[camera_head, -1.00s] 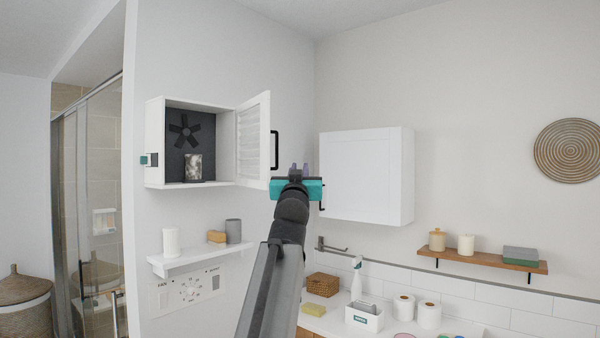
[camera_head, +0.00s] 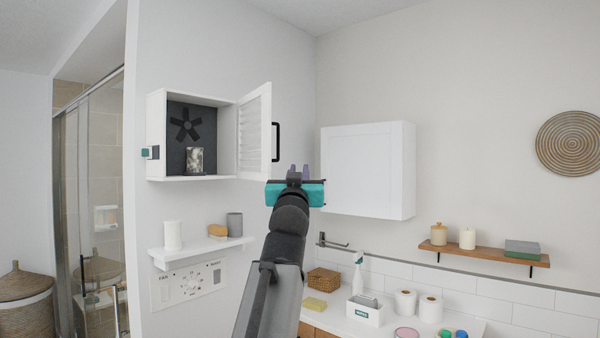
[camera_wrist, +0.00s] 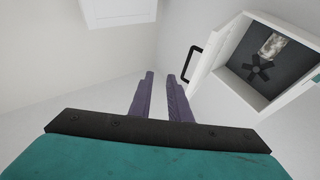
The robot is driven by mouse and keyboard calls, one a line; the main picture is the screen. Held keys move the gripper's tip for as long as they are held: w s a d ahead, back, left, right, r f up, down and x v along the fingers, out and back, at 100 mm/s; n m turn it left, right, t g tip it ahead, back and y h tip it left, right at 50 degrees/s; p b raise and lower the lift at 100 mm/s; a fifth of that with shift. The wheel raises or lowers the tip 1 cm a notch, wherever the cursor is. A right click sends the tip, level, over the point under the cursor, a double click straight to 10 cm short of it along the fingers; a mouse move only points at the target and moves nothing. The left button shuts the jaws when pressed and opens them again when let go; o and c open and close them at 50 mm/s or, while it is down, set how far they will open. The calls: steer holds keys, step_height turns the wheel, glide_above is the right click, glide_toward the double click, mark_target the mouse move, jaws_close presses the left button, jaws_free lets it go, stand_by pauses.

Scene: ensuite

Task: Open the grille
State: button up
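The white slatted grille (camera_head: 254,132) is the hinged front of a white wall box (camera_head: 155,135). It stands swung well open to the right, with a black handle (camera_head: 276,142) on its free edge. A dark fan (camera_head: 185,125) and a mottled canister (camera_head: 195,160) show inside the box. My gripper (camera_head: 299,170) is below and right of the handle, apart from it. In the wrist view, its two purple fingers (camera_wrist: 160,98) are spread with nothing between them, and the handle (camera_wrist: 195,64) is to their right.
A closed white cabinet (camera_head: 367,170) hangs just right of my gripper. A small white shelf (camera_head: 200,252) with a cup and other items is below the box. A counter with toilet rolls (camera_head: 405,303) and a caddy lies lower right.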

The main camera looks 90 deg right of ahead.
steer(key=shift+b+v, duration=0.65)
steer(key=shift+v, duration=2.2)
